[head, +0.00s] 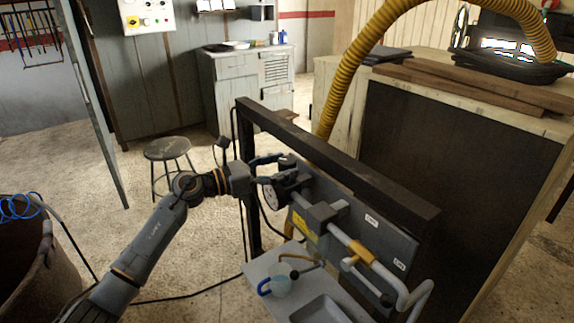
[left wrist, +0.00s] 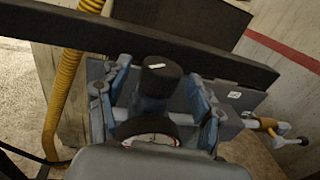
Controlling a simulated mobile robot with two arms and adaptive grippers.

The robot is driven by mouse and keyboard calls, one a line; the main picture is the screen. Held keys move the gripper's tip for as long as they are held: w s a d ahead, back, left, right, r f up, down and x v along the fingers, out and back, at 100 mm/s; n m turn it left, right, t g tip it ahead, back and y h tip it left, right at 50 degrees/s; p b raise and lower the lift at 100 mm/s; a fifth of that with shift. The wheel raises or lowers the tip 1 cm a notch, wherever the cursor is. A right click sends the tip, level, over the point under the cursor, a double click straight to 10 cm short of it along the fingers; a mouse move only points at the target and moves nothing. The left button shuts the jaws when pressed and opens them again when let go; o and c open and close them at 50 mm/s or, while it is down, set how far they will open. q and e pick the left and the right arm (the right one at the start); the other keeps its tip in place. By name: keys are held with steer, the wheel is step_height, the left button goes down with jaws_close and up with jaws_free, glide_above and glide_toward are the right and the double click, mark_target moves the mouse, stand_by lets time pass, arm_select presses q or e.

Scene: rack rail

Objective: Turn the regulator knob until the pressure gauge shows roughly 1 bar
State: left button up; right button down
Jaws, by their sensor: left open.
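The regulator knob (left wrist: 160,76) is black with a white mark on its end, and shows between my left gripper's fingers in the left wrist view. My left gripper (left wrist: 157,88) is open, with one blue-grey finger on each side of the knob. I cannot tell whether either finger touches it. In the head view my left gripper (head: 272,170) reaches the regulator from the left. The pressure gauge (head: 270,196) has a pale round face just below the gripper. Its face is partly hidden in the left wrist view (left wrist: 152,139), and its needle is too small to read. My right gripper is out of view.
A dark beam (head: 340,165) runs above the grey panel (head: 375,232), which carries pipework and a yellow-handled valve (head: 360,253). A yellow hose (head: 345,85) hangs behind. Open floor and a stool (head: 167,150) lie to the left.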

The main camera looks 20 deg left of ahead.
arm_select(q)
steer(key=v, duration=1)
steer(key=shift+s+a, duration=0.1)
